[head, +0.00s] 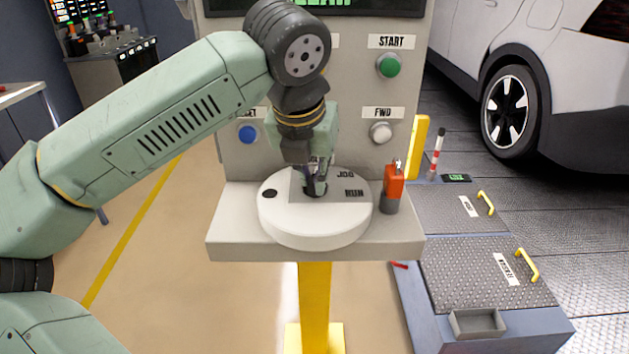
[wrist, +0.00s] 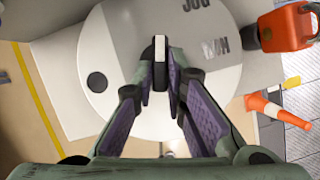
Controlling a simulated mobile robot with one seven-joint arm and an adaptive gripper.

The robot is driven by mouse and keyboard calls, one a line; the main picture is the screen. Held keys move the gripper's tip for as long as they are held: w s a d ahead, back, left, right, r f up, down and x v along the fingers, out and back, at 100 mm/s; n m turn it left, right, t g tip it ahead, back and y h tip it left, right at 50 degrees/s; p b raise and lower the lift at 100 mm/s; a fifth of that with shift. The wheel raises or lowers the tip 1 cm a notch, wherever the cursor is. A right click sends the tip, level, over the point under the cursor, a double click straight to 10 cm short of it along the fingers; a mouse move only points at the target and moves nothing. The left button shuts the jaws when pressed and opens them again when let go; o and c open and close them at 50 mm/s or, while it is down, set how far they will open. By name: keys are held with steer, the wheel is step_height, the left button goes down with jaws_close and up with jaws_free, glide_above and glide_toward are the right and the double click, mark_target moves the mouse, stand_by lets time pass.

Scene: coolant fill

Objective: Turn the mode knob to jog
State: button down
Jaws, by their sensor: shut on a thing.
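The mode knob (wrist: 161,50) is a narrow black bar with a white stripe on top, seen in the wrist view. My gripper (wrist: 160,82) is shut on it, one finger on each side. In the head view my gripper (head: 317,178) points down at the knob and hides most of it. The knob sits on a white round plate (head: 315,222) with a grey patch. Dark JOG (head: 346,174) and RUN (head: 354,193) lettering lies to its right. The stripe runs up and down in the wrist view, and I cannot tell which label it marks.
An orange block (head: 394,180) on a dark base stands right of the plate. The panel behind carries a green START button (head: 389,66), a white FWD button (head: 381,132) and a blue button (head: 248,134). A yellow post (head: 315,300) supports the console.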

mark_target(289, 211)
steer(key=m, duration=0.2)
steer(key=m+h, duration=0.1)
steer(key=m+h+b, duration=0.1)
steer(key=m, duration=0.1)
steer(key=shift+w+a+m+g, duration=0.15)
steer(key=shift+a+m+g, duration=0.15)
steer(key=shift+g, duration=0.1)
stand_by(0.3)
steer(key=c, duration=1.6)
jaws_free()
steer(key=shift+r, duration=0.1)
steer(key=v, duration=1.2)
steer(key=shift+w, duration=0.15)
